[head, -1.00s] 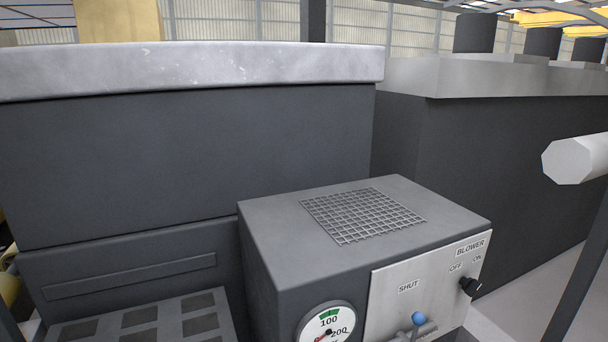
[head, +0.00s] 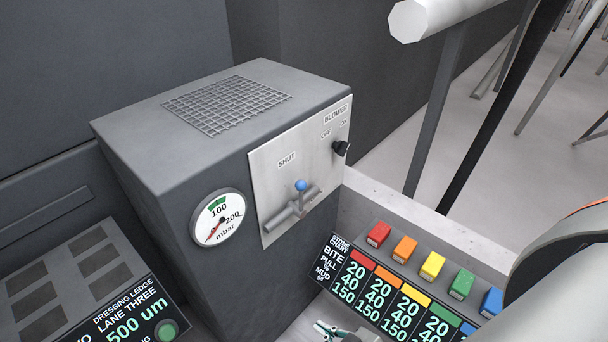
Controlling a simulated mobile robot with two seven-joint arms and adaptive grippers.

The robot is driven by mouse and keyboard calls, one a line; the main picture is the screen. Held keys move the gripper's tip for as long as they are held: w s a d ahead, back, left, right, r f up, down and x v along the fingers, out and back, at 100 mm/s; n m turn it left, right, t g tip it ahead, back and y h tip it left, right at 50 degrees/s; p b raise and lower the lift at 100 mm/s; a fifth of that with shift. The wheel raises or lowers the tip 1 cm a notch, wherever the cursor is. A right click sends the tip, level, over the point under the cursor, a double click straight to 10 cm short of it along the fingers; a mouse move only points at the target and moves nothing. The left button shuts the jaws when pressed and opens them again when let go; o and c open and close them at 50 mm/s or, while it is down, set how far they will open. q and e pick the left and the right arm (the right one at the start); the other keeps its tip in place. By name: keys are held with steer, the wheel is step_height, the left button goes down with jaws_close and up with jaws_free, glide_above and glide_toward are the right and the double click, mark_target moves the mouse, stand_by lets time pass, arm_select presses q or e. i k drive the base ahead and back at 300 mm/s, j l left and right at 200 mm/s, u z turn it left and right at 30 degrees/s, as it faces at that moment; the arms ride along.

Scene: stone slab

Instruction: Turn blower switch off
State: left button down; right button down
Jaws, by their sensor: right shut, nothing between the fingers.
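The blower switch (head: 341,148) is a small black knob on the pale metal panel (head: 264,160) of the dark grey box. It sits below the printed OFF and ON labels, nearer to ON in the picture; its exact setting is too small to read. My right gripper (head: 322,328) shows only partly at the bottom edge, low in front of the box. It is shut and empty, well below the switch and apart from it. My left gripper is not in view.
A lever with a blue ball (head: 300,185) juts from the panel near SHUT. A pressure gauge (head: 219,218) is to its left. Coloured blocks (head: 433,265) stand along a chart at lower right. A pale round bar (head: 430,18) crosses the top. My right arm fills the lower right.

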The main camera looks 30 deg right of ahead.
mark_target(340, 147)
steer(key=z, duration=0.7)
